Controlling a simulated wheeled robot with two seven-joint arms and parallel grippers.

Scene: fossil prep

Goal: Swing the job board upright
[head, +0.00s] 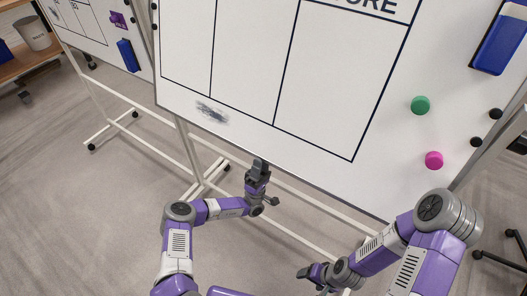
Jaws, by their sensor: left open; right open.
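The job board (330,60) is a large whiteboard with a black-lined grid, partly cut off by the top edge of the head view. Its lower edge slopes down to the right; I cannot tell how far the panel tilts on its stand. My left gripper (259,168) is open and points up, overlapping the board's lower edge in the picture; I cannot tell whether it touches. My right gripper (306,271) is open and empty, below the board, low in the view.
Green (420,105) and pink (434,160) magnets and a blue holder (499,40) are on the board. Its white wheeled stand (205,178) has legs on the floor. A second whiteboard (95,30) stands at left, near a wooden shelf (28,62). A chair base (498,258) is at right.

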